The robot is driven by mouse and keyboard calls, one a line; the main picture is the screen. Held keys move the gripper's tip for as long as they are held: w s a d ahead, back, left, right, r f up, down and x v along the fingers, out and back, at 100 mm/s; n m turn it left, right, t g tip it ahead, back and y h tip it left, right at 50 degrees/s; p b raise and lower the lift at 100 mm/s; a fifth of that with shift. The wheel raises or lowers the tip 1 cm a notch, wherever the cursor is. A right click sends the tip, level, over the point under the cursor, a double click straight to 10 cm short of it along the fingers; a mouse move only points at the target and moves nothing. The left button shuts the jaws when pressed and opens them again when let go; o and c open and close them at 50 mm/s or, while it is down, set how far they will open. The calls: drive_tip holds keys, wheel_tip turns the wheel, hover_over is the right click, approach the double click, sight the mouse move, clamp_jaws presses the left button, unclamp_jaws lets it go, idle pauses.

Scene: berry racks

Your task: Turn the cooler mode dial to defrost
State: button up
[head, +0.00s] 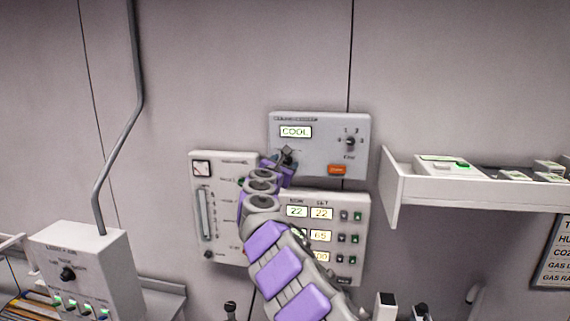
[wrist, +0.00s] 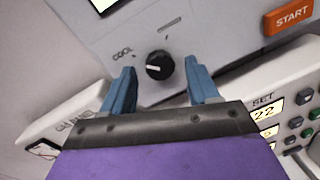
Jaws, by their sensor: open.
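The cooler panel (head: 319,140) is a grey box on the wall with a small display reading COOL (head: 295,131). In the wrist view its mode dial (wrist: 160,65) is a round black knob with a white pointer line, and a COOL label (wrist: 122,53) is at its upper left. The pointer lies roughly level. My gripper (wrist: 162,88) is open, with blue fingers on the left and right of the dial and a visible gap on each side. In the head view my gripper (head: 283,158) is at the panel's lower left and hides most of the dial.
An orange START button (wrist: 291,16) is at the right of the panel. A second small knob (head: 350,141) is at its upper right. Below are a gauge panel (head: 205,230) and a panel with several number displays (head: 352,200). A white shelf (head: 480,196) juts out at right.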

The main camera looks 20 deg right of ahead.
drive_tip(key=shift+w+d, duration=0.2)
drive_tip(key=shift+d, duration=0.05)
drive_tip(key=shift+r, duration=0.1)
drive_tip(key=shift+c, duration=0.3)
drive_tip(key=c, duration=1)
drive_tip(key=shift+o, duration=0.2)
